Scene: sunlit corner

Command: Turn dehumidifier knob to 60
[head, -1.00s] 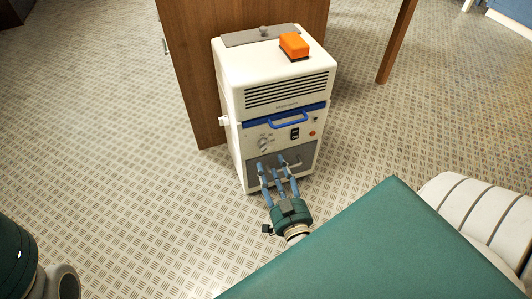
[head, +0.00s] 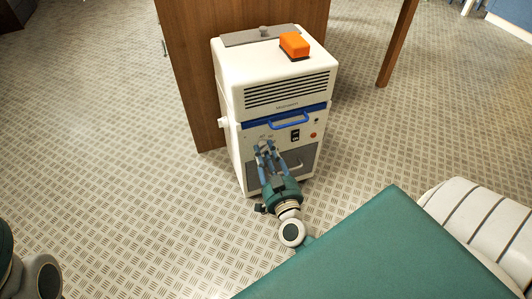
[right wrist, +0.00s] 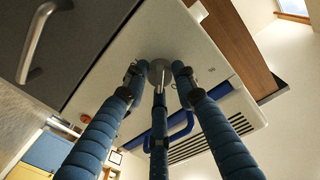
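The dehumidifier (head: 275,75) is a white upright box with a dark vent, a blue handle and a front control panel (head: 308,130). Its round grey knob (right wrist: 158,70) shows in the right wrist view between the fingertips; in the head view the fingers mostly cover it, along with its dial marks. My right gripper (head: 266,150) is at the panel, its three blue fingers spread around the knob. In the right wrist view the gripper (right wrist: 157,76) looks open, with small gaps beside the knob; contact is unclear. The knob's setting cannot be read. My left gripper is out of view.
An orange box (head: 295,44) sits on top of the dehumidifier. A wooden panel (head: 185,70) stands behind it. Below the controls is a grey drawer front with a metal handle (right wrist: 40,40). The patterned floor (head: 120,170) to the left is clear.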

